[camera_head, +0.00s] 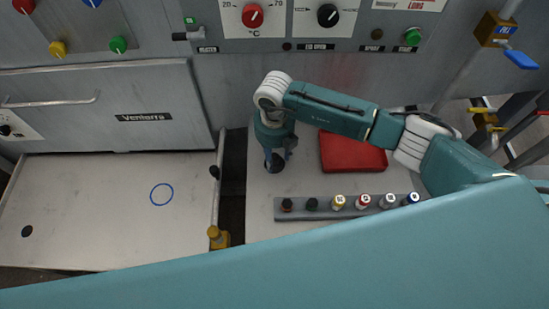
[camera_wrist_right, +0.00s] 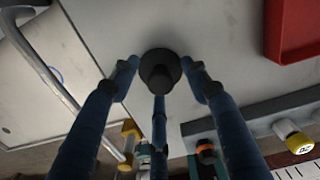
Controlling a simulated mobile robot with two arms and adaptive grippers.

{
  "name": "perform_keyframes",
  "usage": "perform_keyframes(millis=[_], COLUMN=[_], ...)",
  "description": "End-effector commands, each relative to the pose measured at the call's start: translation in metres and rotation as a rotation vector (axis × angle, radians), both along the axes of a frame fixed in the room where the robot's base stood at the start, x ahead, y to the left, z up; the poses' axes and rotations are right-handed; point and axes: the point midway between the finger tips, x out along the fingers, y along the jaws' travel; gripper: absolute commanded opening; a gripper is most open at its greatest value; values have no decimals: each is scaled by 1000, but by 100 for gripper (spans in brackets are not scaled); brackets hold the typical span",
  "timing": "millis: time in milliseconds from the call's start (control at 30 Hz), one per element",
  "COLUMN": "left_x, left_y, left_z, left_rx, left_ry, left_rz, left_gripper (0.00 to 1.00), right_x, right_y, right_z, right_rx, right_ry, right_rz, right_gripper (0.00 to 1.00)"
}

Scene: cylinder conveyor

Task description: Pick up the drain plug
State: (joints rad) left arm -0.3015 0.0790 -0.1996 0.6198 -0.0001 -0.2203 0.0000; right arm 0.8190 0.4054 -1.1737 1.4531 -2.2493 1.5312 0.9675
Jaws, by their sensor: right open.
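The drain plug (camera_wrist_right: 158,58) is a dark round disc with a raised knob, seen from above in the wrist view. It sits on the light metal table. My right gripper (camera_head: 275,163) points straight down over this spot. In the head view the plug is hidden or hard to make out behind the gripper. In the wrist view the blue fingers of the right gripper (camera_wrist_right: 160,76) are spread around the plug with gaps between them. The gripper is open and holds nothing. My left gripper is not in view.
A red tray (camera_head: 352,160) lies right of the gripper. A grey rack (camera_head: 324,207) with several capped vials stands in front. A metal rail (camera_head: 217,165) and a yellow fitting (camera_head: 218,238) are left of it. A left panel bears a blue ring (camera_head: 161,185) and a dark round spot (camera_head: 27,231).

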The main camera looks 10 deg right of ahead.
Motion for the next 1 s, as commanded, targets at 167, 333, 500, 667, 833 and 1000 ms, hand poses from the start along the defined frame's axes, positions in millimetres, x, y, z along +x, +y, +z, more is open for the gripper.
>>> perform_keyframes(millis=[167, 333, 500, 667, 833, 1000], left_x=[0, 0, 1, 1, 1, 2], left_y=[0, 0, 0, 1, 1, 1], left_z=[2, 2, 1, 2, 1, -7], left_rx=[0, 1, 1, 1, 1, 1], left_ry=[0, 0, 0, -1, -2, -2], left_rz=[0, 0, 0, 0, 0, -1], left_gripper=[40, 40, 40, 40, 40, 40], right_x=[0, 0, 0, 0, 0, 2], right_y=[0, 0, 0, 0, 0, 0], right_z=[-9, -8, -8, -8, -6, 15], right_rx=[0, 0, 0, 0, 0, 2], right_ry=[0, 0, 0, -1, -1, -6], right_rz=[1, 1, 1, 1, 1, 1], right_gripper=[46, 40, 6, 0, 0, 0])
